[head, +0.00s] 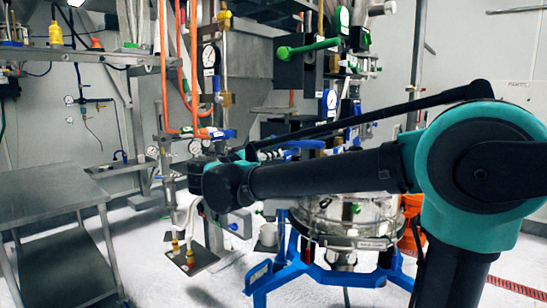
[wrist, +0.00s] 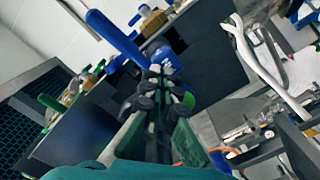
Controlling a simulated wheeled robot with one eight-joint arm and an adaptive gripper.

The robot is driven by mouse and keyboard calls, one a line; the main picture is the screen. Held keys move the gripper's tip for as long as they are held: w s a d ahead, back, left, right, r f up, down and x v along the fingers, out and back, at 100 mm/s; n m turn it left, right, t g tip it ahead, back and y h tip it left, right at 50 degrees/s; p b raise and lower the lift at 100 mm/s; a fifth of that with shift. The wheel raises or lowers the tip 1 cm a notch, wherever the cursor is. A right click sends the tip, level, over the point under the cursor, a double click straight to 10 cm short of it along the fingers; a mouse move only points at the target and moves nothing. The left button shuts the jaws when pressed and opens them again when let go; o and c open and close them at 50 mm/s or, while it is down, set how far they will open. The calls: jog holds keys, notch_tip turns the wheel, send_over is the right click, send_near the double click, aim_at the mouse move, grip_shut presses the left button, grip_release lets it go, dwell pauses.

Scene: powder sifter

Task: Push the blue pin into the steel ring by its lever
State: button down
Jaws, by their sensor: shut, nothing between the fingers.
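In the wrist view, a thick blue lever (wrist: 118,37) slants from the upper left down to a blue body with a white label (wrist: 166,57), just beyond my fingertips. I cannot tell for certain whether this is the task's pin lever. My gripper (wrist: 154,74) is shut and empty, its dark fingers pointing at the blue body. I cannot tell whether they touch it. In the head view, the arm's dark end is left of centre, and the fingers cannot be made out. I cannot identify the steel ring or the pin's tip with certainty.
A steel table (head: 45,200) stands at the left. A glass-and-steel vessel (head: 350,215) on a blue stand (head: 290,277) is below my arm. Pipes, gauges and a green lever (head: 305,47) crowd the space behind. White hoses (wrist: 250,55) hang at right in the wrist view.

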jog(key=shift+w+d, duration=0.25)
jog(key=v, duration=1.4)
jog(key=shift+s+a, duration=0.25)
dwell(0.4)
